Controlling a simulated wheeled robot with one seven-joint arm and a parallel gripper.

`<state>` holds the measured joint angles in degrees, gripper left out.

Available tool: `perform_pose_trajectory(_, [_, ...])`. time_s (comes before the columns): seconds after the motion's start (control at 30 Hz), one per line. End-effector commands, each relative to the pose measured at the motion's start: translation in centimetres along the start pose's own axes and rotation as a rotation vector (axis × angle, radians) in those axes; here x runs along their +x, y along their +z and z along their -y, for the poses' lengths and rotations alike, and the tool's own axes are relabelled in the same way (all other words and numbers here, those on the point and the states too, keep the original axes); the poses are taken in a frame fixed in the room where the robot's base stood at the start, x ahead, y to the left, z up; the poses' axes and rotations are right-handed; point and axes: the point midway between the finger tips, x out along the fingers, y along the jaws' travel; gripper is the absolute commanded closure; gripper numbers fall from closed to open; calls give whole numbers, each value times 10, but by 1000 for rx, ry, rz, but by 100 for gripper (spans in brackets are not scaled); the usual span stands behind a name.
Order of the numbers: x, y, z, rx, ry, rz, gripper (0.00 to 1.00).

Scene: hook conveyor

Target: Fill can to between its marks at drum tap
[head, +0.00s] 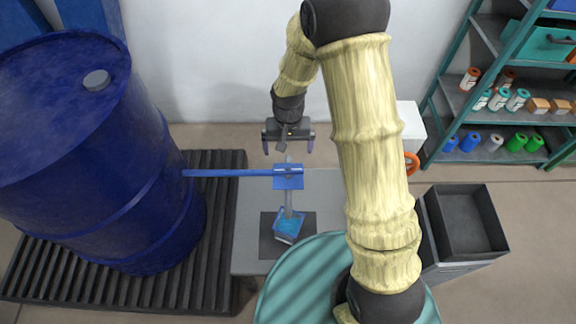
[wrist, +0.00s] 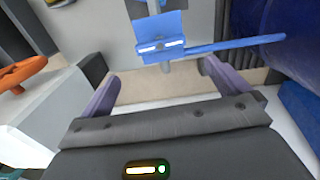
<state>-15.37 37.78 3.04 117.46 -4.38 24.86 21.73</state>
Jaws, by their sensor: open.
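A large blue drum (head: 75,150) stands at the left. A blue pipe (head: 230,173) runs right from it to the tap, which has a blue plate (head: 289,178). The plate also shows in the wrist view (wrist: 162,42). Below the tap is a small can (head: 289,226) with blue in it, on a dark pad (head: 267,247). A pale column joins tap and can; I cannot tell whether it is spout or running liquid. The can's marks are too small to read. My gripper (head: 288,147) is open and empty, just behind the tap plate, apart from it.
A grey bench (head: 247,222) carries the pad. A white box (head: 410,125) with an orange handwheel (head: 411,164) stands right of the tap. A dark open bin (head: 468,225) is farther right. Shelves (head: 470,105) with small coloured goods stand at the back right.

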Motion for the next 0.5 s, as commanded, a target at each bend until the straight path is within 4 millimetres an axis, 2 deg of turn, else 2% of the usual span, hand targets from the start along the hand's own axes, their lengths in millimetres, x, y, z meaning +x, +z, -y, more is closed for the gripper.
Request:
perform_pose_trajectory(0.1, [22,1,0,-2,2,5,0])
perform_pose_trajectory(0.5, [86,1,0,-2,1,3,0])
